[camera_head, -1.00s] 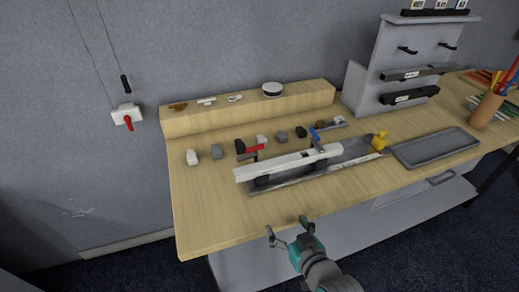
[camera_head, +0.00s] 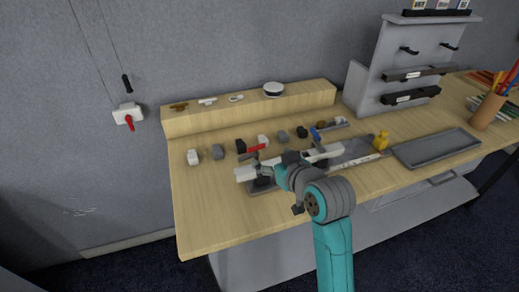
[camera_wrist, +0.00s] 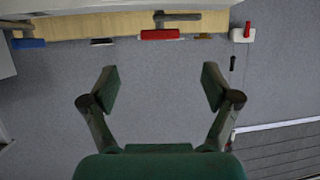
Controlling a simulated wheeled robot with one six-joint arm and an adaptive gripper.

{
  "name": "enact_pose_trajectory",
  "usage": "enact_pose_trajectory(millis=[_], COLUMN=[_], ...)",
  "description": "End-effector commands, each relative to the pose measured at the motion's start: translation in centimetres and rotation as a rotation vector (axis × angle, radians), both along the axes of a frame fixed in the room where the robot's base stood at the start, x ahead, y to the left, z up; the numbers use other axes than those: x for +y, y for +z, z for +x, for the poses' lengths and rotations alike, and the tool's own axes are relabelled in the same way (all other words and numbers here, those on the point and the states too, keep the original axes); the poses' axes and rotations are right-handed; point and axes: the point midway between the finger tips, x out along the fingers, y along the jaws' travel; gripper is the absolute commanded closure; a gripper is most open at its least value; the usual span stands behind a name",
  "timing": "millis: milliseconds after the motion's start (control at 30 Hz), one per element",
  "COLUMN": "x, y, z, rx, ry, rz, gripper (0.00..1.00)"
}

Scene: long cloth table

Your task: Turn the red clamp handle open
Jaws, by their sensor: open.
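The red clamp handle (camera_head: 256,148) lies near the left end of the white rail (camera_head: 245,174) on the table. In the wrist view the red handle (camera_wrist: 160,34) is near the top, beyond and roughly midway between the fingertips. My gripper (camera_head: 263,170) is over the rail's left part, close to the red handle, with its fingers partly hidden in the head view. In the wrist view my gripper (camera_wrist: 160,84) is open, with nothing between its fingers.
A blue handle (camera_head: 315,134) is farther right along the rail. Several small blocks lie behind it, including a white one (camera_head: 193,157). A yellow object (camera_head: 381,140) and a grey tray (camera_head: 436,146) are to the right. A red-levered wall box (camera_head: 127,115) hangs left.

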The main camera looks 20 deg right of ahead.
Motion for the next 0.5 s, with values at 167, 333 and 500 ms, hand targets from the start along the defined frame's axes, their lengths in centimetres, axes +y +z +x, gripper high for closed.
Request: enact_pose_trajectory(millis=[167,333,500], x=[0.4,0.7,0.9], y=[-1.3,-2.3,-3.1], z=[3.0,5.5,7.2], rx=[0.002,0.000,0.001], ry=[0.001,0.001,0.000], rz=[0.000,0.000,0.000], gripper=[0.12,0.12,0.12])
